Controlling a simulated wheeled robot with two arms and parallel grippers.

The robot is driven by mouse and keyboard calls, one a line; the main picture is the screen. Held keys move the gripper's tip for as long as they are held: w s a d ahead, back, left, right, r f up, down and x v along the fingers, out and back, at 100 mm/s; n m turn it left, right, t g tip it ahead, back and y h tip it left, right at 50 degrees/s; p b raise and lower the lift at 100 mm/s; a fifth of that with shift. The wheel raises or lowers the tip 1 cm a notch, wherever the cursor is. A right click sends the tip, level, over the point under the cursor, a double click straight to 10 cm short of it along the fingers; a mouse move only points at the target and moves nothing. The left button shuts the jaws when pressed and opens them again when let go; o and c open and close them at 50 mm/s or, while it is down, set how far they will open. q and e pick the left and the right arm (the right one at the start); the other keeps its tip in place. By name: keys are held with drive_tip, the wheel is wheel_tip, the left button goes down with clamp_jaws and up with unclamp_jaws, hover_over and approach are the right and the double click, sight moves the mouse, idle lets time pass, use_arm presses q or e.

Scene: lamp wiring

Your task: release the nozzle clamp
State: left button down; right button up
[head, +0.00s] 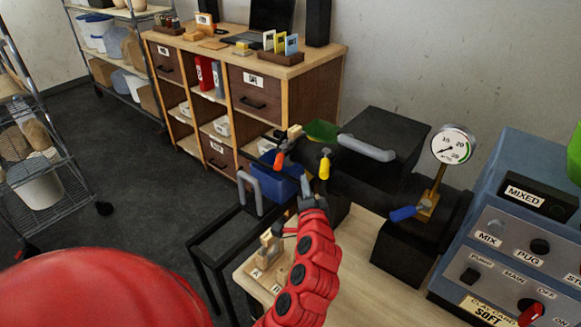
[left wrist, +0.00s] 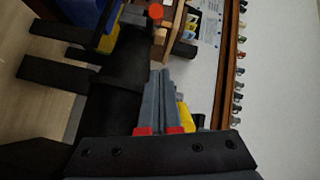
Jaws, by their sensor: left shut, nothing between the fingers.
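A dark machine (head: 378,135) stands at the middle, with a green part (head: 322,130), a grey handle (head: 366,148), an orange-ended lever (head: 279,160) and a yellow-ended lever (head: 324,168). I cannot tell for certain which part is the nozzle clamp. My left gripper (head: 306,184) is shut and empty, just below and between the two levers. In the left wrist view its fingers (left wrist: 162,98) are pressed together, pointing along a dark cylinder. The yellow end (left wrist: 184,116) is close on their right, and the orange end (left wrist: 155,12) lies beyond the tips. My right gripper is out of view.
A gauge (head: 453,146) with a blue lever (head: 408,212) stands right of the machine. A blue control panel (head: 508,243) is at far right. A wooden cabinet (head: 305,95) is behind. A wooden block (head: 268,262) sits on the table near my arm.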

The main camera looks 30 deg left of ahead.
sight(282, 154)
use_arm(q)
drive_tip(key=w+a+f+p, duration=0.2)
drive_tip(key=w+a, duration=0.4)
drive_tip(key=a, duration=0.3)
drive_tip(key=shift+a+p, duration=0.35)
drive_tip(key=shift+p, duration=0.15)
drive_tip(key=shift+w, duration=0.1)
